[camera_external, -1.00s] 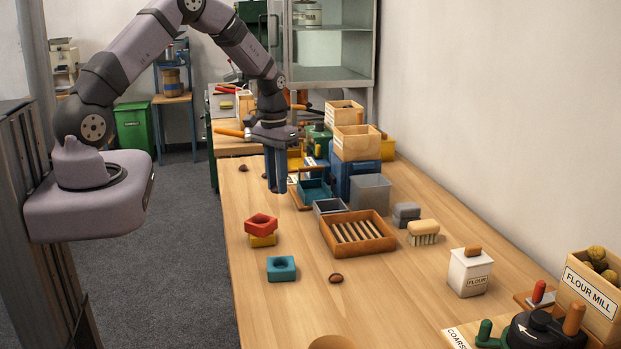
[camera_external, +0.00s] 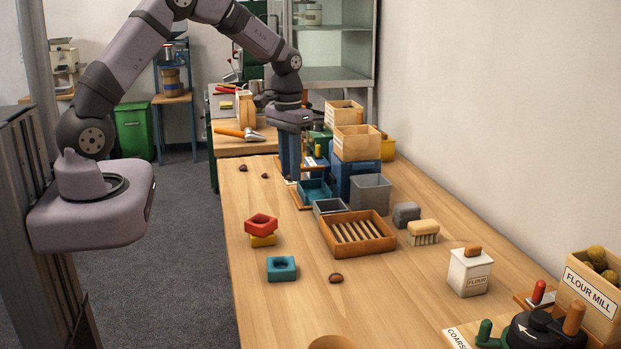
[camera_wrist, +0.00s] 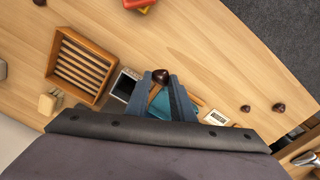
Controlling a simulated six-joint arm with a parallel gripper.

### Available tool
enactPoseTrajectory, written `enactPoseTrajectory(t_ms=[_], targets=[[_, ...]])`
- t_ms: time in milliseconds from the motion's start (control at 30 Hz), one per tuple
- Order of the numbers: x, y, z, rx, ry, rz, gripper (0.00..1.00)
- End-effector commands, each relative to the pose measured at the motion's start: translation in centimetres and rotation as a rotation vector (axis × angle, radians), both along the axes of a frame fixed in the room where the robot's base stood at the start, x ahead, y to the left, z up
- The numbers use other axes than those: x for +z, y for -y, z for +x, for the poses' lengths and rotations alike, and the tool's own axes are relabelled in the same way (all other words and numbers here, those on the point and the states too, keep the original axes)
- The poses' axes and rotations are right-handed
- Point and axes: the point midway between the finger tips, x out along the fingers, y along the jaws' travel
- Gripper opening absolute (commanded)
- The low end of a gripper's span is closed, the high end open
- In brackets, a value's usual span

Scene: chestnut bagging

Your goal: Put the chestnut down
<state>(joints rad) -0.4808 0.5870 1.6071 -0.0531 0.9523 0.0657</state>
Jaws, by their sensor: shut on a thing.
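A dark brown chestnut (camera_wrist: 161,76) is pinched between the two blue fingertips of my gripper (camera_wrist: 160,84) in the wrist view. In the external view my gripper (camera_external: 289,178) points down at the left side of the teal tray (camera_external: 314,189); the held chestnut cannot be made out there. The teal tray shows behind and between the fingers in the wrist view (camera_wrist: 159,108), partly hidden by them. Two loose chestnuts lie on the table to the left of the gripper, one farther (camera_external: 243,168) and one nearer (camera_external: 264,176). Another chestnut (camera_external: 336,278) lies at the front.
A small grey bin (camera_external: 330,207), a slatted wooden tray (camera_external: 358,246) and a taller grey bin (camera_external: 370,194) stand right of and in front of the gripper. A blue machine (camera_external: 352,178) is close on its right. Red, yellow and teal blocks lie in front. The left table strip is mostly clear.

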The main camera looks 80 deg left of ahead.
Motion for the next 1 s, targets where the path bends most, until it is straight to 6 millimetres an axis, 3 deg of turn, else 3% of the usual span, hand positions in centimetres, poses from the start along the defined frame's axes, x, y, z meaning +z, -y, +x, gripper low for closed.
enactPoseTrajectory(t_ms=[300, 600, 800, 1000], targets=[[-1.6, 14.1, 4.3, -0.323, -0.012, -0.004, 0.01], [-2.1, 27.8, 5.7, -0.621, 0.010, 0.004, 0.01], [-1.9, 33.9, 5.3, -0.778, 0.020, 0.007, 0.01], [-1.0, 37.4, 5.3, -0.967, 0.031, 0.012, 0.01]])
